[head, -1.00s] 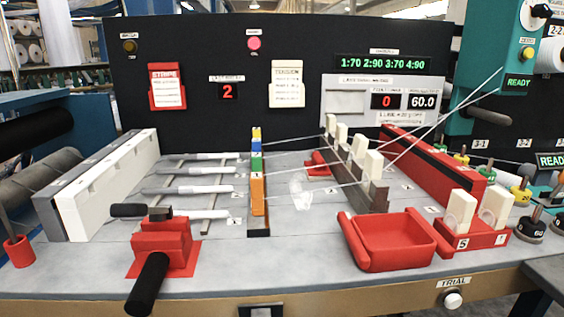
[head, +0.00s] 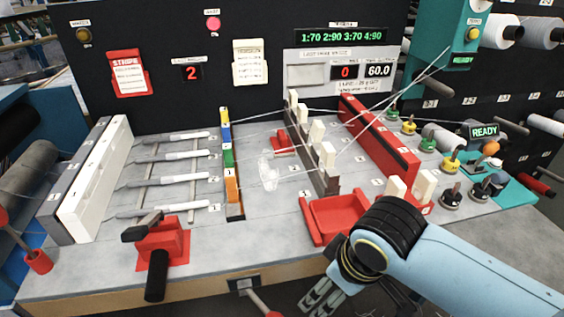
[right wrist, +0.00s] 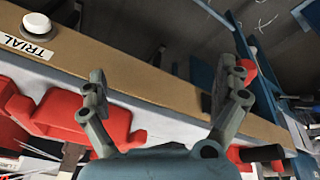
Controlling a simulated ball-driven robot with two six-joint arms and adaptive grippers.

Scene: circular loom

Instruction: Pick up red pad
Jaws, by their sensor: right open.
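A low red piece (head: 283,145) lies on the grey loom table, left of the dark rail with white blocks; I cannot tell surely whether it is the red pad. A red tray (head: 343,214) stands near the table's front right. My right gripper (head: 322,297) is low in front of the table's front edge, below the tray and apart from it. The right wrist view shows its two fingers (right wrist: 168,82) spread wide with nothing between them. My left gripper is not in view.
A red clamp with a black handle (head: 160,246) stands at the front left. A red barrier (head: 380,137) and several weights (head: 452,162) are on the right. A dark panel (head: 180,35) closes the back. White threads cross the middle.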

